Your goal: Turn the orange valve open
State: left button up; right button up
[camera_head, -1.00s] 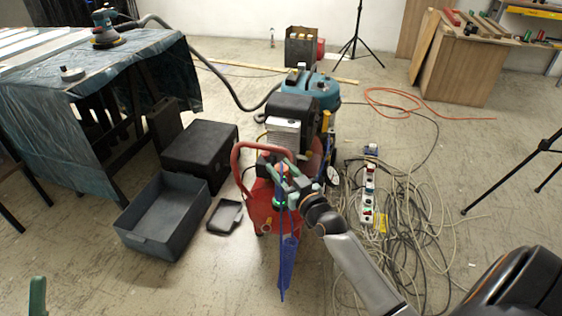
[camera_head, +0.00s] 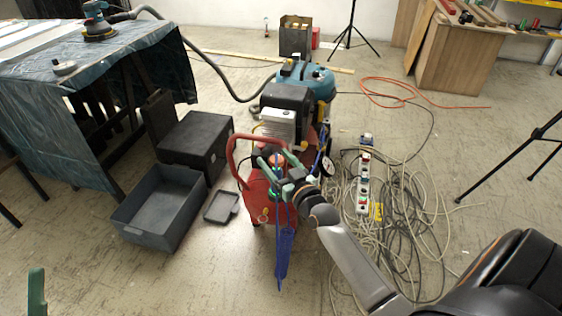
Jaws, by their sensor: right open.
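My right gripper (camera_head: 278,161) has green fingers and reaches in from the lower right over the red compressor (camera_head: 257,195). Its fingers are spread apart. A small orange part (camera_head: 274,160), which looks like the orange valve, shows between the fingers near the compressor's red handle. I cannot tell whether the fingers touch it, and its lower part is hidden by the gripper. Only a green fingertip of my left gripper (camera_head: 37,292) shows at the bottom left edge, far from the compressor.
A blue hose (camera_head: 284,255) hangs in front of the compressor. A grey open crate (camera_head: 160,207) and black case (camera_head: 196,140) stand left of it. Tangled cables and a power strip (camera_head: 363,185) lie to the right. A draped table (camera_head: 75,95) stands at the left.

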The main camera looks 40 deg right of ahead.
jog(key=shift+s, duration=0.3)
jog(key=s, duration=0.1)
jog(key=s+p, duration=0.1)
jog(key=s, duration=0.3)
jog(key=shift+s+a+r+p, duration=0.1)
jog(key=shift+a+p, duration=0.2)
pick_arm(q)
jog(key=w+f+n+g+y, duration=0.2)
jog(key=f+y, duration=0.1)
jog(key=f, duration=0.4)
jog(key=w+a+f+n+g+y+p, duration=0.1)
jog(key=w+f+n+g+y, duration=0.1)
jog(key=f, duration=0.5)
jog(key=shift+a+f+n+g+y, duration=0.15)
jog(key=shift+f+n+g+y, duration=0.3)
jog(key=shift+y, duration=0.25)
pick_arm(e)
send_near(279, 165)
jog(key=shift+s, duration=0.35)
